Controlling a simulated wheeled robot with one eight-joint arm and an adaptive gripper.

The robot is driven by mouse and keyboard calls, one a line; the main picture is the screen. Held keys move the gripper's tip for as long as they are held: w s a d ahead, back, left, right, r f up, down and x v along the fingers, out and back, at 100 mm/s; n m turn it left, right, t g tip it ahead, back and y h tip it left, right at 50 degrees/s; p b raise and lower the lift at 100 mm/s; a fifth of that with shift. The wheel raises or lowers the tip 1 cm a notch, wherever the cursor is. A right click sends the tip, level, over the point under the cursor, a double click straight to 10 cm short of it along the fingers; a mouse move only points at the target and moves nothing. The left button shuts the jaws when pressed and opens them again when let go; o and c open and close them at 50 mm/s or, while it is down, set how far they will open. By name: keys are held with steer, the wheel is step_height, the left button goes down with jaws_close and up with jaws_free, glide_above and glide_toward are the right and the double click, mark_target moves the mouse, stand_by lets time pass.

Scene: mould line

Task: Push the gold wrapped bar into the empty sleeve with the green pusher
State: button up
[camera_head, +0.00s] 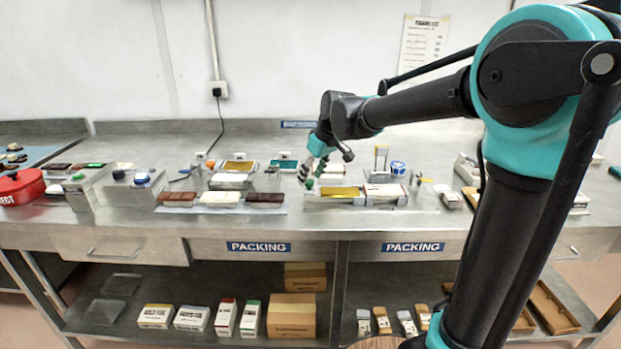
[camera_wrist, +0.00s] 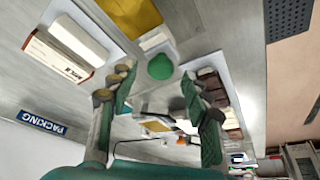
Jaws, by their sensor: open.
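The gold wrapped bar (camera_head: 339,192) lies flat on a light tray right of my gripper (camera_head: 313,173); it also shows at the top of the wrist view (camera_wrist: 132,14). A white and tan sleeve (camera_head: 385,192) lies at the bar's right end; the wrist view shows its printed side (camera_wrist: 58,62). I cannot see into its opening. The green pusher's round knob (camera_wrist: 160,66) shows between my open fingers in the wrist view, with a pale block beside it toward the bar. In the head view the knob (camera_head: 309,184) is just below my fingertips. My gripper appears empty.
A tray with brown and white bars (camera_head: 220,199) lies to the left. Blue tape (camera_head: 398,167) and a small yellow-framed stand (camera_head: 381,157) are behind the sleeve. The bench front strip is clear.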

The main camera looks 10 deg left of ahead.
steer(key=shift+w+a+f, duration=0.15)
steer(key=shift+a+f, duration=0.05)
steer(key=shift+f, duration=0.4)
jaws_close()
